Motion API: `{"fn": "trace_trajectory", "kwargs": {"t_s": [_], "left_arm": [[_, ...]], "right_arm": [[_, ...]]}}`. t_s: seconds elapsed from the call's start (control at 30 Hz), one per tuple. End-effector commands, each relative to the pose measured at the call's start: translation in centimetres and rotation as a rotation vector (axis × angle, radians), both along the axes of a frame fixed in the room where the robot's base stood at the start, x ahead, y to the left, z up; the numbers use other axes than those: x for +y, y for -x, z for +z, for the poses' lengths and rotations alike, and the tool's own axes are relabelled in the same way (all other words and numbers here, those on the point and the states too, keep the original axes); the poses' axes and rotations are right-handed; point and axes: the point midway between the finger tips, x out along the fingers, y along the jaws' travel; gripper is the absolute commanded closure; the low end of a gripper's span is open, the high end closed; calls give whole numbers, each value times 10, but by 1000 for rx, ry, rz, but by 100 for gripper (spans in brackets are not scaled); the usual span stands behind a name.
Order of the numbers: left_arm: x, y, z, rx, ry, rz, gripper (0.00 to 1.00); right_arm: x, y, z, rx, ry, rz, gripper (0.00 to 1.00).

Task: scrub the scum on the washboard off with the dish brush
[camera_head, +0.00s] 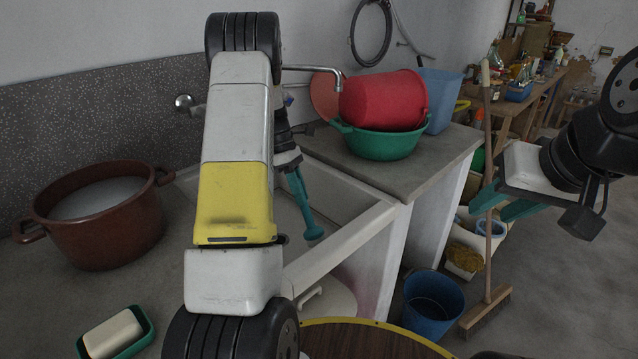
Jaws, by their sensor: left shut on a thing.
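My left gripper (289,163) is over the pale stone sink (362,229), partly hidden behind my own arm. It is shut on a slim teal thing, which looks like the dish brush (305,207). The brush points down into the basin, with its rounded end lowest. I cannot tell whether that end touches a surface. The washboard and its scum cannot be made out; my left arm covers much of the basin. My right gripper (488,212) is at the right, its teal fingers apart and empty, in the air away from the sink.
A brown pot (105,230) and a soap dish (139,343) with soap stand on the left counter. A red bucket (384,100) lies in a green basin (385,145) on the right counter. A blue bucket (432,304) and broom (486,308) stand on the floor. A tap (325,70) overhangs the sink.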

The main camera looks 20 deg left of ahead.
Motion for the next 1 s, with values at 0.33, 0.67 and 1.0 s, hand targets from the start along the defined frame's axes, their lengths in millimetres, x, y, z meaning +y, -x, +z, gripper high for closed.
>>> {"fn": "trace_trajectory", "kwargs": {"t_s": [0.33,0.67,1.0], "left_arm": [[11,19,0,-2,0,1,100],[23,40,0,-2,-1,3,100],[29,54,-1,-1,-1,0,100]], "right_arm": [[0,0,0,0,0,0,64],[0,0,0,0,0,0,64],[0,0,0,0,0,0,64]]}}
